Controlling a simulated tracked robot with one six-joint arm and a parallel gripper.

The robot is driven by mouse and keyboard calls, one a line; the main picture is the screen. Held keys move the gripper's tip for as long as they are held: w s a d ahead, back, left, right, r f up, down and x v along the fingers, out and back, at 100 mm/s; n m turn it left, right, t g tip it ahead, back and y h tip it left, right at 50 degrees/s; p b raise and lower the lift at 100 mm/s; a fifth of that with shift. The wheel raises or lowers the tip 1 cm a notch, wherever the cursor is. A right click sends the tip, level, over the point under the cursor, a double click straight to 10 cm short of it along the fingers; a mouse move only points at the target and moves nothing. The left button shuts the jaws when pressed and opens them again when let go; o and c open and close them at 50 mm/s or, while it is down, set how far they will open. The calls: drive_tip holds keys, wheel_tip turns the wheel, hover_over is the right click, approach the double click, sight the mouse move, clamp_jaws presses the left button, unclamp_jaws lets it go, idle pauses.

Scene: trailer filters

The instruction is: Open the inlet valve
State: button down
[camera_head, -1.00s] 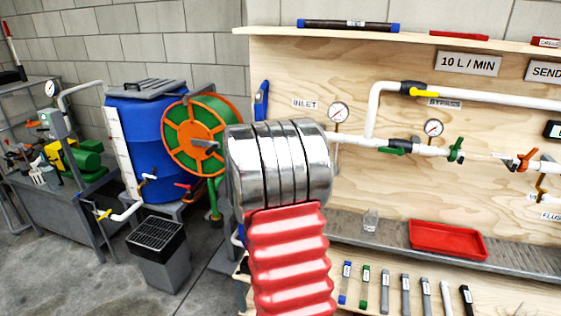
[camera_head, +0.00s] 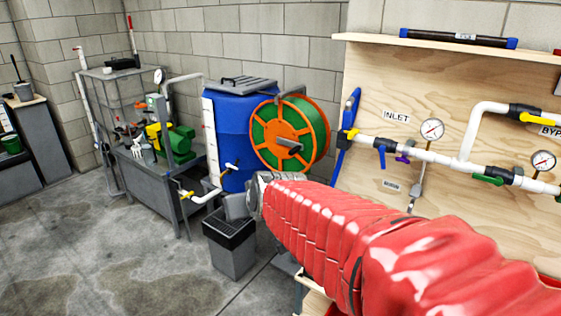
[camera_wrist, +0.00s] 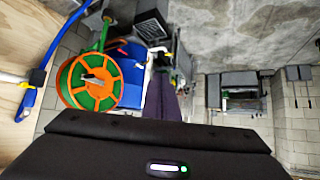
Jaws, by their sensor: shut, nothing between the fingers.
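In the head view, a white pipe (camera_head: 440,157) runs along the wooden panel below the INLET label (camera_head: 397,117). At its left end is a yellow-handled fitting (camera_head: 350,134), with a blue valve handle (camera_head: 382,156) hanging down and a purple handle (camera_head: 403,157) beside it. I cannot tell which of these is the inlet valve. My gripper (camera_head: 238,206) is at the far end of my red-sleeved arm, left of and below these valves, apart from them. It is shut and empty; its dark fingers show in the wrist view (camera_wrist: 166,100), pointing away from the panel.
An orange and green hose reel (camera_head: 290,136) and a blue barrel (camera_head: 237,130) stand behind my gripper. A grey bin (camera_head: 232,255) is below it. A blue hose (camera_head: 347,135) hangs at the panel's left edge. Open concrete floor (camera_head: 110,255) lies to the left.

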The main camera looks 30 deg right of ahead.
drive_tip(key=s+a+f+g, duration=0.1)
drive_tip(key=s+a, duration=0.2)
drive_tip(key=s, duration=0.3)
drive_tip(key=s+a+f+n+g+y, duration=0.1)
drive_tip(key=s+a+f+g, duration=0.1)
drive_tip(key=s, duration=0.5)
drive_tip(key=s+a+f+n+g, duration=0.1)
drive_tip(key=s+a, duration=0.3)
drive_tip(key=s, duration=0.3)
drive_tip(key=shift+f, duration=0.15)
drive_tip(key=shift+s, duration=0.2)
